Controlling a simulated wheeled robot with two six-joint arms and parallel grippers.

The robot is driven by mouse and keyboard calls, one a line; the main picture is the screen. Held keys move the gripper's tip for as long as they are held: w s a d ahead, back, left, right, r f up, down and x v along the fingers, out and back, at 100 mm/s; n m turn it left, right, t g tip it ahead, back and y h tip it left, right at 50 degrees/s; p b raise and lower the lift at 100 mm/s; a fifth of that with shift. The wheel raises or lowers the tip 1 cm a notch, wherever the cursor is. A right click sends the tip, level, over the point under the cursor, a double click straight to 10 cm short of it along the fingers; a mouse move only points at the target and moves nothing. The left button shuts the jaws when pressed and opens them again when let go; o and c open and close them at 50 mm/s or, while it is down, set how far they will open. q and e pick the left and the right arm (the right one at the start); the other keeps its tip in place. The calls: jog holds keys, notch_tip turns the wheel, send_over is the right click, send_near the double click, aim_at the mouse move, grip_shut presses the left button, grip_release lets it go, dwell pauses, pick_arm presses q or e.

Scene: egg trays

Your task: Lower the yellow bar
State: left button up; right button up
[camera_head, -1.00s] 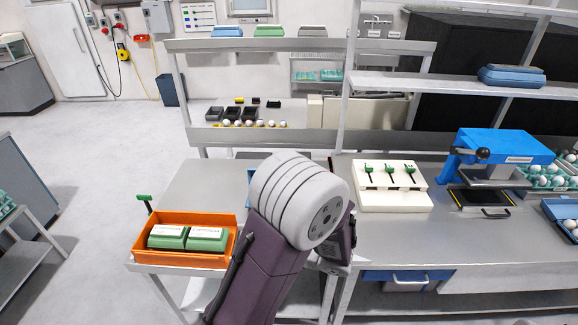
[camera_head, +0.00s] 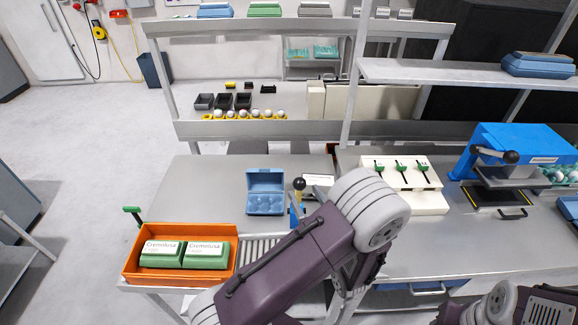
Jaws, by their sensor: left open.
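A narrow yellow strip (camera_head: 211,117) shows under a row of white eggs on the far bench. A thin yellow edge also shows around the dark plate (camera_head: 498,196) under the blue press (camera_head: 520,145) at right. I cannot tell which of these is the yellow bar. The press has a black-knobbed lever (camera_head: 510,157). My left arm crosses the middle of the view, in front of the near tables. My left gripper is open, but its fingers are mostly hidden behind the arm links. Part of my right arm shows at the bottom right; its gripper is out of view.
An orange crate (camera_head: 129,266) with two green egg cartons (camera_head: 206,254) stands at left. A blue egg carton (camera_head: 266,178) and a small black-knobbed device (camera_head: 298,192) stand behind my left arm. A white panel with green levers (camera_head: 418,198) is right. The left tabletop is mostly clear.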

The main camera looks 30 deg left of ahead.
pick_arm(q)
jog(key=shift+s+r+p, duration=0.1)
jog(key=shift+r+p, duration=0.3)
jog(key=shift+r, duration=0.15)
jog(key=x, duration=0.2)
jog(key=p+x, duration=0.1)
jog(key=x, duration=0.2)
jog(key=p+x, duration=0.1)
jog(key=x, duration=0.1)
jog(key=shift+a+f, duration=0.2)
jog(key=shift+f, duration=0.05)
jog(key=shift+w+a+f, duration=0.1)
jog(key=shift+w+a, duration=0.1)
jog(key=shift+w, duration=0.15)
jog(key=c, duration=0.9)
grip_shut()
pick_arm(e)
jog(key=r, duration=0.2)
jog(key=d+r, duration=0.1)
jog(key=shift+s, duration=0.35)
